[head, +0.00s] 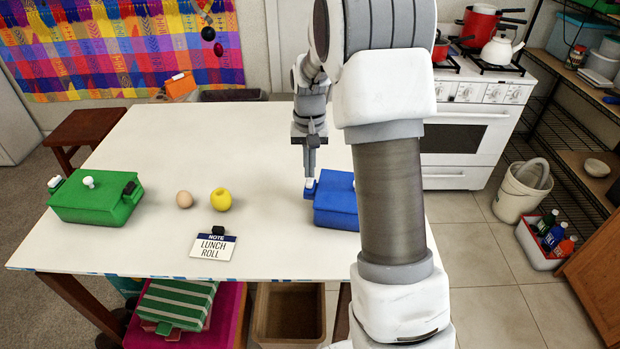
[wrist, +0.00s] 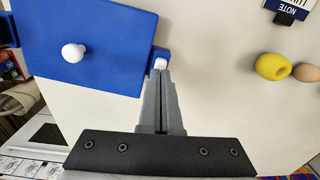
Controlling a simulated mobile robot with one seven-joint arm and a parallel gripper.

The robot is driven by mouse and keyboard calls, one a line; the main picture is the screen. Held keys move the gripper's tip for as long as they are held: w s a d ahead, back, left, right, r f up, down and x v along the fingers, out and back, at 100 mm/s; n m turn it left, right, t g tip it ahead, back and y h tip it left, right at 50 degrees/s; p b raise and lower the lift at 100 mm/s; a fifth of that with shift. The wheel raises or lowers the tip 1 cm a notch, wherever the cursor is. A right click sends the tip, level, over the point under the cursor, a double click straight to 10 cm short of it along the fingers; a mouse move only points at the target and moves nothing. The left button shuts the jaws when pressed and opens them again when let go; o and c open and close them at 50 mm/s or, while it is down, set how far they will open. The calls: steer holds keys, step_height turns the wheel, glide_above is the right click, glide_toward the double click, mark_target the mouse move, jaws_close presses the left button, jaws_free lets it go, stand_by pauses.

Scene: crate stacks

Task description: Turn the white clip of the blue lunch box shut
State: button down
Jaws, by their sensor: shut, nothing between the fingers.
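The blue lunch box (head: 336,203) stands on the white table, partly hidden behind my arm in the head view. In the wrist view its blue lid (wrist: 90,38) shows a white knob (wrist: 73,53). The white clip (wrist: 160,64) sits on a small blue mount at the box's side; it also shows in the head view (head: 309,183). My gripper (head: 310,172) points down over the clip. Its fingers (wrist: 161,75) are shut with nothing between them, and their tips are at the clip. I cannot tell whether they touch it.
A green lunch box (head: 95,200) stands at the table's left. The table's (head: 220,140) back is clear.

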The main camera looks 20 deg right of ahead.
steer(key=shift+f+b, duration=0.55)
steer(key=shift+f, duration=0.3)
steer(key=shift+r, duration=0.3)
steer(key=shift+a, duration=0.1)
steer(key=shift+w+a+p, duration=0.2)
steer(key=shift+w+a, duration=0.1)
steer(key=shift+a, duration=0.4)
steer(key=shift+w+a+p, duration=0.15)
steer(key=shift+w+a, duration=0.15)
steer(key=shift+a, duration=0.4)
steer(key=shift+f+b, duration=0.35)
steer(key=shift+f, duration=0.25)
steer(key=shift+s+d, duration=1.1)
steer(key=shift+d, duration=0.2)
stand_by(1.8)
steer(key=shift+s+d, duration=0.15)
steer(key=shift+d, duration=0.65)
stand_by(0.8)
